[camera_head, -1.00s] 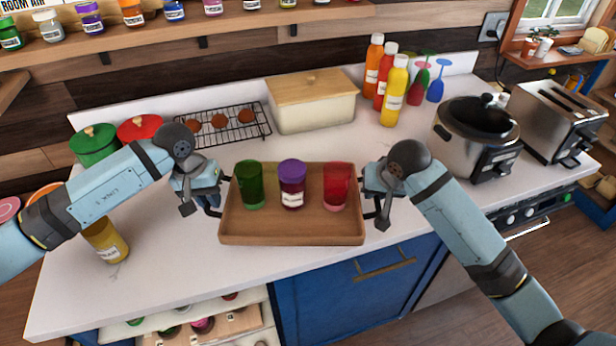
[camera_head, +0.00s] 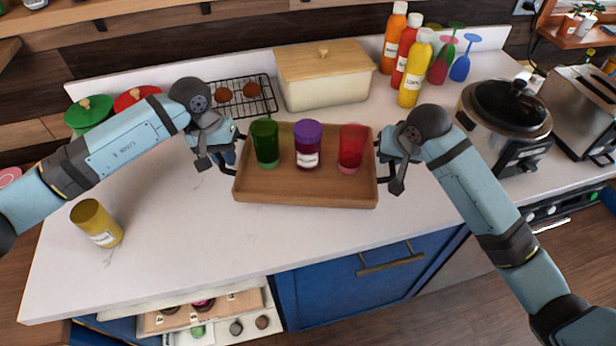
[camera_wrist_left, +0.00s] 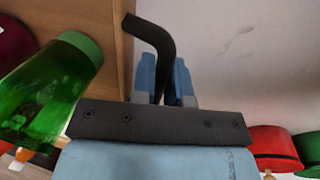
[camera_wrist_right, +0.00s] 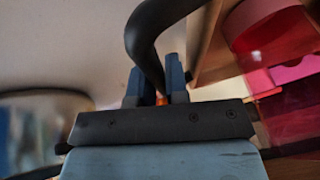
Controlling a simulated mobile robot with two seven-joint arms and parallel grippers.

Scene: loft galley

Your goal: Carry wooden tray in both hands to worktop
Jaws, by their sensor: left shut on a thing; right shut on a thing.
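The wooden tray (camera_head: 305,190) is level over the white worktop (camera_head: 190,240); I cannot tell whether it touches the surface. On it, left to right, stand a green glass (camera_head: 265,142), a purple-lidded jar (camera_head: 308,145) and a red glass (camera_head: 351,148), all upright. My left gripper (camera_head: 228,165) is shut on the tray's left black handle, which shows between the blue fingers in the left wrist view (camera_wrist_left: 152,40). My right gripper (camera_head: 384,165) is shut on the right black handle, also seen in the right wrist view (camera_wrist_right: 150,45).
Behind the tray are a wire rack (camera_head: 243,100) and a cream bin (camera_head: 325,85). Sauce bottles (camera_head: 415,78), a slow cooker (camera_head: 505,120) and a toaster (camera_head: 580,110) stand right. A yellow jar (camera_head: 97,224) stands left. The worktop in front is clear.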

